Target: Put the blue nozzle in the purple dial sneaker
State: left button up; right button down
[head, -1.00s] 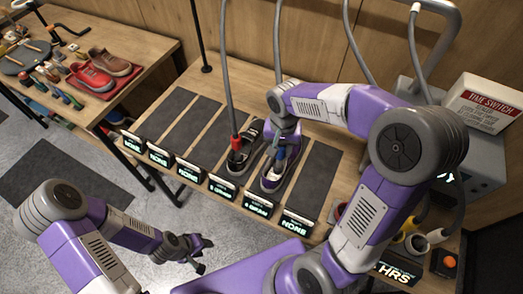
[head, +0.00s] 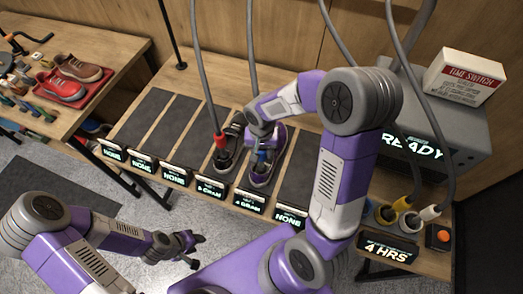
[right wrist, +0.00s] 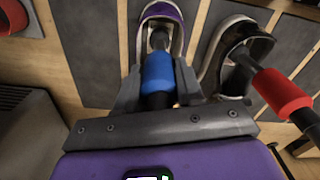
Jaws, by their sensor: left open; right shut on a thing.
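The purple sneaker (head: 262,172) lies on a dark mat on the bench, its purple rim also showing in the right wrist view (right wrist: 162,11). My right gripper (head: 264,152) is shut on the blue nozzle (right wrist: 158,72), directly over this sneaker. The nozzle's dark tip points at the shoe's opening and overlaps it in the right wrist view; I cannot tell how deep it sits. In the head view the blue nozzle (head: 261,156) is partly hidden by my gripper. My left gripper (head: 193,250) is open and empty, low in front of the bench.
A dark sneaker (head: 229,150) with a red nozzle (head: 220,141) in it lies just left. Empty mats lie either side. Red and brown shoes sit on the left table.

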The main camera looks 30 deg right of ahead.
jog(key=shift+f, duration=0.15)
jog(key=c, duration=0.7)
grip_release()
jog(key=shift+r, duration=0.25)
notch_tip(320, 180, up, 12)
jog(key=shift+f+p, duration=0.1)
jog(key=shift+p, duration=0.7)
